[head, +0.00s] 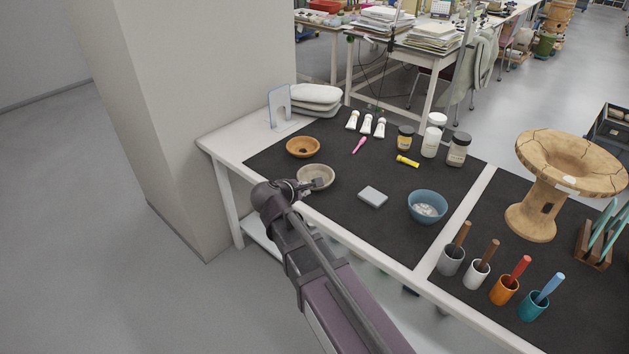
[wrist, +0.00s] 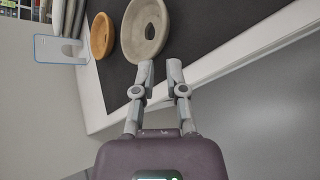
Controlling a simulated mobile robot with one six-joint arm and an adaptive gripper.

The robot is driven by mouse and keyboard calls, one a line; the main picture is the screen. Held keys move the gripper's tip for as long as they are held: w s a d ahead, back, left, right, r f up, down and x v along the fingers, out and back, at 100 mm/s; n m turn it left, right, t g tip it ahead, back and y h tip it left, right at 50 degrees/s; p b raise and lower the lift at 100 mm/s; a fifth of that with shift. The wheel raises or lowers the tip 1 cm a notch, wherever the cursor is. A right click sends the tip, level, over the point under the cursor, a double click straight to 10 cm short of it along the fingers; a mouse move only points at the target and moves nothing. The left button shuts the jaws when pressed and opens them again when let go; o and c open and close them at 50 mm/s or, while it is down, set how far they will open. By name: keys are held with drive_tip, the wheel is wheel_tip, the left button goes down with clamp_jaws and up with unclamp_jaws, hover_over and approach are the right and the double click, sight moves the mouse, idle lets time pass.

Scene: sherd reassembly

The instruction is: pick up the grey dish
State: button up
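The grey dish (head: 318,176) is a shallow round bowl on the black mat near the table's front left edge. In the wrist view the dish (wrist: 133,44) is at the top, with a dark round spot at its centre. My gripper (wrist: 160,66) is open, its two fingers apart with nothing between them. The left fingertip is at the dish's near rim; I cannot tell whether they touch. The right fingertip is clear of the dish. In the head view my gripper (head: 302,188) is beside the dish's left front side.
An orange-brown dish (head: 303,147) lies just behind the grey one. A grey block (head: 372,197) and a blue bowl (head: 427,206) are to the right. Tubes and jars (head: 431,140) stand farther back. A wall pillar (head: 200,100) rises at the left. Mat around the block is free.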

drive_tip(key=b+x, duration=0.4)
drive_tip(key=x, duration=0.3)
drive_tip(key=shift+w+d+f, duration=0.1)
drive_tip(key=shift+w+f, duration=0.15)
drive_tip(key=shift+f, duration=0.05)
drive_tip(key=shift+w+d+f, duration=0.15)
drive_tip(key=shift+w+d, duration=0.05)
drive_tip(key=shift+w, duration=0.15)
drive_tip(key=shift+b, duration=0.3)
drive_tip(key=shift+b+x, duration=0.6)
drive_tip(key=shift+x, duration=0.3)
drive_tip(key=shift+b+x, duration=0.85)
drive_tip(key=shift+x, duration=0.75)
drive_tip(key=shift+f, duration=0.2)
